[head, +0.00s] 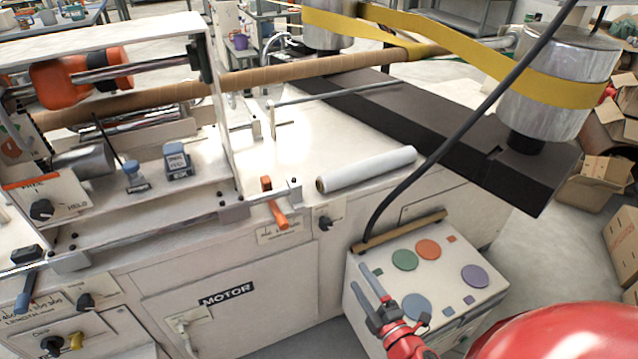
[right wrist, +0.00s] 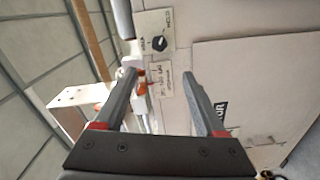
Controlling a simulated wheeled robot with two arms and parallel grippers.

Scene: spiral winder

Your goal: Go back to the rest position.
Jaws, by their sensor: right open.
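My right gripper (head: 372,295) is at the lower middle of the head view, in front of the control box (head: 362,318) with its coloured round buttons. Its two grey fingers are apart with nothing between them. In the right wrist view the open fingers (right wrist: 165,78) point toward the front of the winder cabinet (right wrist: 215,60), with a black knob and an orange handle beyond. My red arm (head: 405,342) reaches in from the lower right. My left gripper does not show in either view.
The winder (head: 230,300) fills the left and middle. A white roll (head: 368,168) lies on its top. A long brown tube (head: 270,76) and a yellow band (head: 465,48) run above it. A black cable (head: 440,150) hangs down to the control box. Cardboard boxes (head: 605,170) stand at the right, beside open floor.

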